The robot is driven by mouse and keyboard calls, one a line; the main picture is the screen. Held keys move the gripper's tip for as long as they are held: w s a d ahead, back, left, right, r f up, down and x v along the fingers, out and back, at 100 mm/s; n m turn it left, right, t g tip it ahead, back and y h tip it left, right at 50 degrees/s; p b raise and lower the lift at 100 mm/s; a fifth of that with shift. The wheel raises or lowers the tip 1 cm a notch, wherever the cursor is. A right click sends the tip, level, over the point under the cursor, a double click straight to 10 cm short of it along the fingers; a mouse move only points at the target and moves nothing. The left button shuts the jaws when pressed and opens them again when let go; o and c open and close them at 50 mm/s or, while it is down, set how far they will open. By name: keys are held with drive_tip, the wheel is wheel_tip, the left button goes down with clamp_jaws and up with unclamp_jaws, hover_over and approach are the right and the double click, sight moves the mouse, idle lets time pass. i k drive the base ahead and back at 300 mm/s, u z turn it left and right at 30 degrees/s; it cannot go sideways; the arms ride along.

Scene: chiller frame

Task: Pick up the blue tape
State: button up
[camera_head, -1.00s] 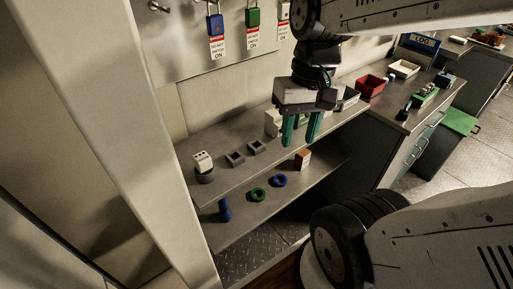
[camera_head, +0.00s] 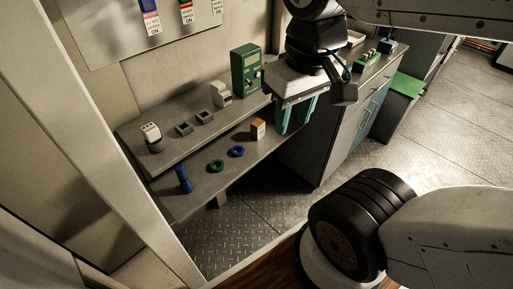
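The blue tape (camera_head: 236,152) is a small ring lying flat on the lower shelf. A similar green ring (camera_head: 216,166) lies just to its left. My gripper (camera_head: 296,115) hangs in front of the shelf unit, to the right of the blue tape and higher in the picture. Its two teal fingers point down and stand apart, with nothing seen between them. The gripper is clear of the tape.
A small orange and white box (camera_head: 258,129) stands right of the tape, nearer my gripper. A blue bottle-like object (camera_head: 184,180) stands at the shelf's left end. The upper shelf (camera_head: 187,145) overhangs behind, holding a green device (camera_head: 246,72) and small grey parts.

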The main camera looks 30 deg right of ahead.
sight(236, 155)
drive_tip(key=z, duration=2.35)
drive_tip(key=k, duration=0.8)
drive_tip(key=u, duration=1.65)
drive_tip(key=i, duration=0.5)
